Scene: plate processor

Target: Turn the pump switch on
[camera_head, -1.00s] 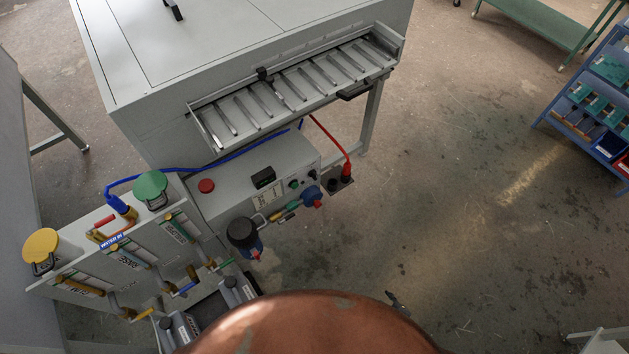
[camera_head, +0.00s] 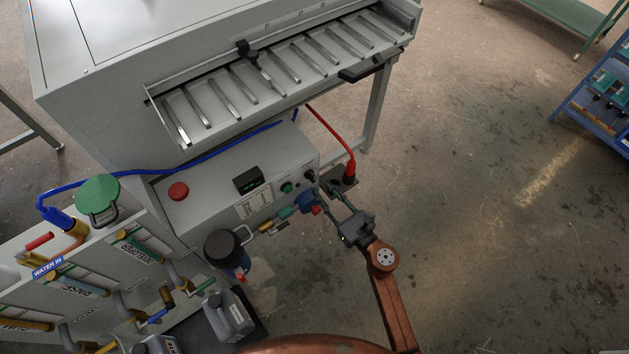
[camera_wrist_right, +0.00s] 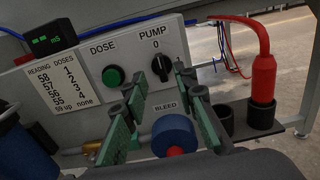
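The pump switch (camera_wrist_right: 161,68) is a black knob on the grey control panel, under the label "PUMP 0" in the right wrist view. In the head view the pump switch (camera_head: 309,175) is small, near the panel's right end. My right gripper (camera_head: 329,198) is close in front of that end. In the wrist view its two green-padded fingers (camera_wrist_right: 155,84) are apart, with the knob seen between their tips. Whether they touch it I cannot tell. My left gripper is not in view.
A green dose button (camera_wrist_right: 113,76) is left of the switch. A blue bleed knob (camera_wrist_right: 174,134) lies below, between the fingers. A red plug with cable (camera_wrist_right: 262,80) stands at the right. The floor (camera_head: 480,230) to the right is clear.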

